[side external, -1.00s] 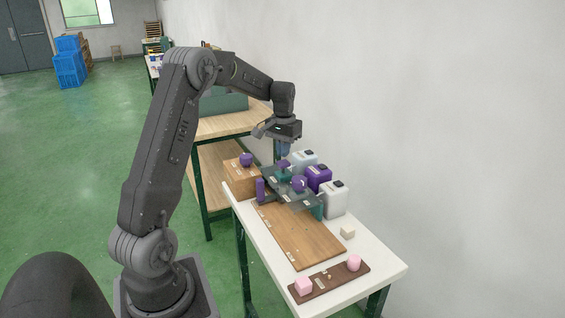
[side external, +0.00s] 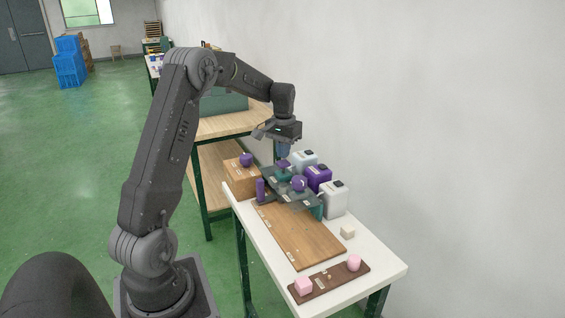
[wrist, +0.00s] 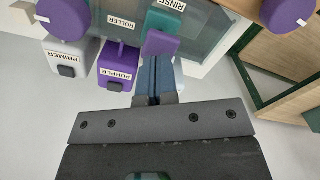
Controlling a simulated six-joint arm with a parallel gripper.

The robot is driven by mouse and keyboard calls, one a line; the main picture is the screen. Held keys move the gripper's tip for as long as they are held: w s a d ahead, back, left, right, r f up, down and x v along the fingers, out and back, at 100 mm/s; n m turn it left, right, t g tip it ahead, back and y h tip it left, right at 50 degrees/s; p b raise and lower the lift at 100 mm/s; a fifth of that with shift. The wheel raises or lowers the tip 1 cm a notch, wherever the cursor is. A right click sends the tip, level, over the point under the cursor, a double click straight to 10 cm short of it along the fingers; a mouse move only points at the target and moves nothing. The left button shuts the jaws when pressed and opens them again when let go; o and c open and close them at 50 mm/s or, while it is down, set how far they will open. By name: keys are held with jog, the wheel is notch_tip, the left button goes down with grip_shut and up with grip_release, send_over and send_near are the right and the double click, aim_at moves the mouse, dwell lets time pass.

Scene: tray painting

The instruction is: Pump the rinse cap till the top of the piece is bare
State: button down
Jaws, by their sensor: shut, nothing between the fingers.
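In the wrist view, a teal block labelled RINSE (wrist: 163,18) stands on the grey station plate, with a small purple square-topped piece (wrist: 162,43) at it. The top that shows is purple. My gripper (wrist: 151,60) is shut and empty, its blue fingers ending right by the purple piece. In the side view, my gripper (side external: 284,153) points down just above the purple top (side external: 283,163) and the teal rinse part (side external: 284,171). I cannot tell whether the fingertips touch it. The rinse cap is not clearly separable from the block.
White and purple jugs (side external: 318,178) line the wall side. Pink pieces (side external: 303,286) sit on a brown rack. The wooden board (side external: 298,235) is bare.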

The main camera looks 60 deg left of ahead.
aim_at(283, 162)
jog(key=shift+f, duration=2)
jog(key=shift+r, duration=2.25)
jog(key=shift+r, duration=0.1)
jog(key=shift+r, duration=2.4)
